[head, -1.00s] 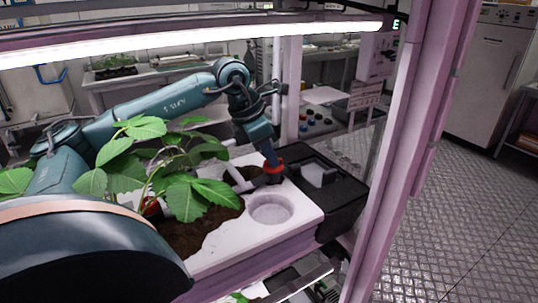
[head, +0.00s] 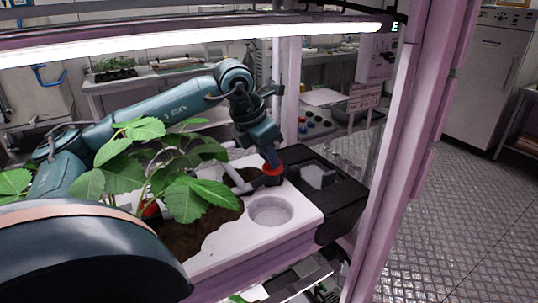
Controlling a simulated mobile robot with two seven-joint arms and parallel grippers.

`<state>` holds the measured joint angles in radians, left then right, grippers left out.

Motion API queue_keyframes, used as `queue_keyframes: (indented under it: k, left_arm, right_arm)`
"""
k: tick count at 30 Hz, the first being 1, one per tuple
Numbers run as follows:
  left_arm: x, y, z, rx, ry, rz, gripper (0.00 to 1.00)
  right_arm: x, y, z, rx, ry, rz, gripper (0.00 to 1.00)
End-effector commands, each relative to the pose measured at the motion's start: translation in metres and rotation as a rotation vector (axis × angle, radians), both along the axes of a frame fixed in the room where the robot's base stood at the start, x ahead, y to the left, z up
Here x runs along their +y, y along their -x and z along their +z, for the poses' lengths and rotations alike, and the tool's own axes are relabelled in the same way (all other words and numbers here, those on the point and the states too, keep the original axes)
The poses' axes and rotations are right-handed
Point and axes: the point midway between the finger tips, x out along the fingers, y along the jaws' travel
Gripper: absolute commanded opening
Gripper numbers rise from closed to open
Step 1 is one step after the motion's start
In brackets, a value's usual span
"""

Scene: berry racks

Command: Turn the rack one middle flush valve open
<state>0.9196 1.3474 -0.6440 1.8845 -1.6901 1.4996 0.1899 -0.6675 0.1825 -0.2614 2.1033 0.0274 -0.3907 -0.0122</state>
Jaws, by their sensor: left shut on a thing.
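The red flush valve handle (head: 273,169) sits at the end of the white pipe, by the right end of the white planting tray (head: 290,228). My left gripper (head: 271,158) points down onto it from above and is shut on it. The fingertips are small and partly merge with the red handle, so its exact turn angle is hard to read. Another red part (head: 150,208) shows at the left, partly behind leaves. My right gripper is not in view.
A leafy plant (head: 185,180) grows in the tray and hides part of the pipe. A black box (head: 325,185) stands right of the valve. A pink rack post (head: 395,170) rises at the right, and a lit lamp bar (head: 190,40) crosses above.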

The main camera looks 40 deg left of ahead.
Motion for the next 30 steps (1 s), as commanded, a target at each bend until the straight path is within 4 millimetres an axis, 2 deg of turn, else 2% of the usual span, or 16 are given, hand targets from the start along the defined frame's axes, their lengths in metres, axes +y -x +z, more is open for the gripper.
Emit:
queue_keyframes:
  k: [1, 8, 16, 20, 26, 27, 30]
  left_arm:
    - [0.001, 0.000, 0.001, -0.002, 0.001, 0.003, 0.14]
    - [0.000, 0.000, 0.000, -0.001, 0.000, 0.002, 0.33]
    - [0.000, 0.000, 0.001, -0.001, 0.001, 0.001, 0.34]
    - [0.002, 0.004, 0.012, -0.003, 0.000, 0.001, 0.34]
    - [0.006, 0.019, 0.050, -0.007, 0.000, 0.002, 0.34]
    - [0.010, 0.028, 0.044, -0.001, -0.004, 0.006, 0.34]
    - [0.015, 0.047, 0.043, -0.001, -0.007, 0.006, 0.34]
  right_arm:
    - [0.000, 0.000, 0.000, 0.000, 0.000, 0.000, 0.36]
    - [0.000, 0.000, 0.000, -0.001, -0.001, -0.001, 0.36]
    - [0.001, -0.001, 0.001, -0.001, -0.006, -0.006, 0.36]
    - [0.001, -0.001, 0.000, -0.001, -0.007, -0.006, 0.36]
    - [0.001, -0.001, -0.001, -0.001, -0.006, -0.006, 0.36]
    - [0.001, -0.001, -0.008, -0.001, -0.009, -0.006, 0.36]
    - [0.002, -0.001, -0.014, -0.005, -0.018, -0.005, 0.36]
